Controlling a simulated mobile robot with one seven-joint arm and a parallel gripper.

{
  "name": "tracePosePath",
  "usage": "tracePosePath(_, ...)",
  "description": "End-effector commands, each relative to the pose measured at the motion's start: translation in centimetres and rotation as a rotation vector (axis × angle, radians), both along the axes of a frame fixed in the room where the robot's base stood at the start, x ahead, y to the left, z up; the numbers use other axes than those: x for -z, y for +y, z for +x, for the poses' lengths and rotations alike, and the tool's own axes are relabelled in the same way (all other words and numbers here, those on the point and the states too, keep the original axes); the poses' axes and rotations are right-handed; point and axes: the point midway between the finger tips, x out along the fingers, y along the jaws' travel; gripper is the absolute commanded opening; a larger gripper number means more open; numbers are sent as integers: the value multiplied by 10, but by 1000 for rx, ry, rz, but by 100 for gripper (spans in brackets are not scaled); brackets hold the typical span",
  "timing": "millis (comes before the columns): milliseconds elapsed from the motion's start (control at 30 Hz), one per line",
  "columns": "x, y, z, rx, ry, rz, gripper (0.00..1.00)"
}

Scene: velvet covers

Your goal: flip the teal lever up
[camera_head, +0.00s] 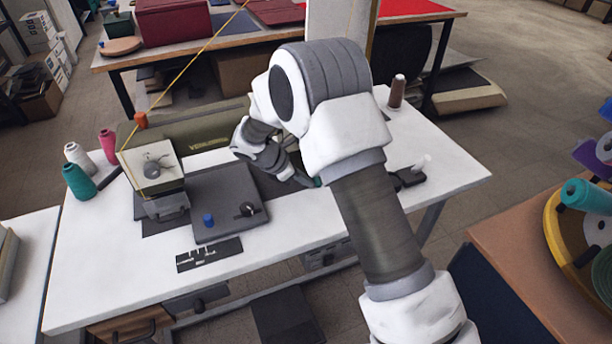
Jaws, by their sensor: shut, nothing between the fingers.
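A small strip of teal (314,182), seemingly the teal lever, shows low on the white table, just left of my forearm. Most of it is hidden by my arm, so I cannot tell whether it is up or down. My gripper (290,174) points down and right toward it, shut and empty. Its fingertips are dark, small and close to the teal strip; I cannot tell whether they touch it.
A sewing machine (195,135) stands on the white table (110,258) to the left. A grey panel (232,182) with a blue knob (208,220) and black dial lies before it. Thread cones (78,182) stand at left, a brown one (397,92) at back right.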

Motion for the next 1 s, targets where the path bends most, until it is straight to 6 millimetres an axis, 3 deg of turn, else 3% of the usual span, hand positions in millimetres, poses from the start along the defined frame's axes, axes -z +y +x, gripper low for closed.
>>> tracePosePath(467, -19, -1, 2, 3, 219, -93, 0)
tracePosePath(1000, -29, 0, 5, 0, 216, -93, 0)
